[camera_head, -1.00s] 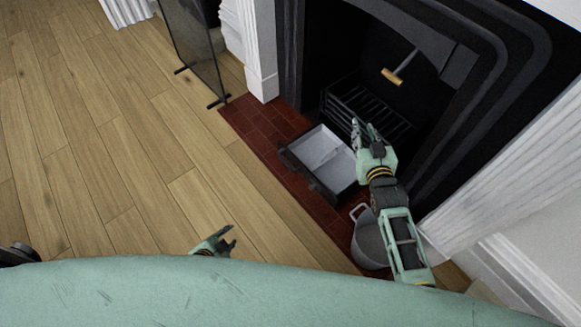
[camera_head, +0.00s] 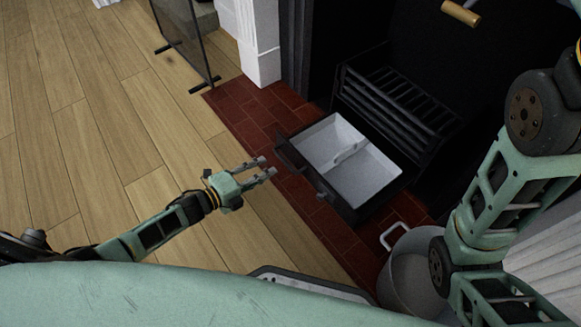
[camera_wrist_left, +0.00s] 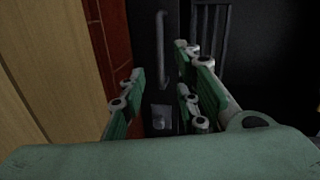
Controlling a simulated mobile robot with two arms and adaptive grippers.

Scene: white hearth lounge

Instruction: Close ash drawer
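The ash drawer (camera_head: 322,197) is pulled out over the red tile hearth, below the grate. It has a dark front and a pale grey, empty inside with a raised piece across its middle. My left gripper (camera_head: 265,168) is beside the drawer's front, to its left in the head view, and apart from it. Its fingers point toward the drawer. In the left wrist view the fingers (camera_wrist_left: 158,92) are spread with nothing between them, and a grey bar (camera_wrist_left: 161,50) shows beyond them. My right arm is at the right edge, with its gripper out of frame.
The black grate (camera_head: 392,105) stands behind the drawer in the dark firebox. A grey metal bucket (camera_head: 408,270) stands close to the drawer's right. A mesh screen (camera_head: 185,40) stands at upper left. A brass-coloured handle (camera_head: 461,13) shows at the top. Wood floor on the left is clear.

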